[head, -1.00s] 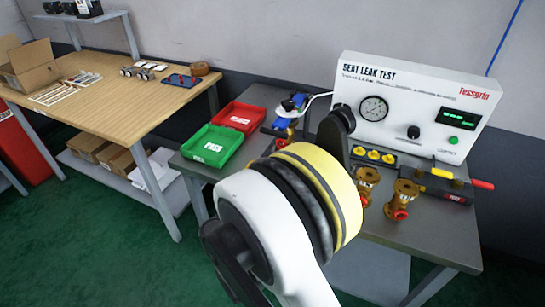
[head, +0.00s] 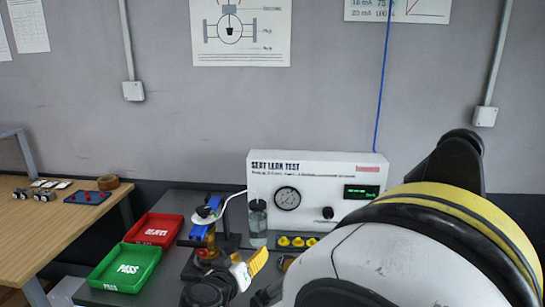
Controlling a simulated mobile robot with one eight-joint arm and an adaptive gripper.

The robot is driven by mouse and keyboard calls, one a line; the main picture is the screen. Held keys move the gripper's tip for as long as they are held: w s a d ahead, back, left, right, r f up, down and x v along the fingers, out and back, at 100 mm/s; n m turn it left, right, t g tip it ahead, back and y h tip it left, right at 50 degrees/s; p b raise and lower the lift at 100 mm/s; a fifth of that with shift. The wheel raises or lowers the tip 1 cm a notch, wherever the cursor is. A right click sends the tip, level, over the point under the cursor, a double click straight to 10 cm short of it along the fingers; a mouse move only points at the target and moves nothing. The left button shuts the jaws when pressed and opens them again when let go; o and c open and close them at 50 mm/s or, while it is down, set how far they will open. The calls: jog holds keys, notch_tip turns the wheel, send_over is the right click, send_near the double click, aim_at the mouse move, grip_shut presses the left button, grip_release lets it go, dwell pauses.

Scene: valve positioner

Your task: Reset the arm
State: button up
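My arm fills the lower right of the head view, with a large white link, a yellow band and a black joint. A smaller white, yellow and black part at the bottom centre looks like a farther section of my arm. The seat leak test panel (head: 350,172) stands on the grey bench behind the arm. My arm hides the bench's right part.
A red reject tray (head: 153,229) and a green pass tray (head: 125,267) lie on the bench's left side. A blue-and-brass fixture (head: 203,238) and a clear bottle (head: 257,218) stand near the panel. A wooden table (head: 60,222) is at far left.

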jog(key=s+d+r+g, duration=0.15)
jog(key=s+d, duration=0.25)
jog(key=d, duration=0.4)
jog(key=s+d+r+m+g+y, duration=0.1)
jog(key=s+d+g, duration=0.2)
jog(key=s+d, duration=0.3)
jog(key=s+d+r+g, duration=0.2)
jog(key=s+d, duration=0.1)
jog(key=d, duration=0.6)
jog(key=s+d+f+m+y, duration=0.1)
jog(key=s+d+y, duration=0.1)
jog(key=s, duration=0.8)
jog(key=shift+s+d+f+y, duration=0.2)
jog(key=shift+s+d+y, duration=0.1)
jog(key=shift+d, duration=0.25)
jog(key=shift+c, duration=0.6)
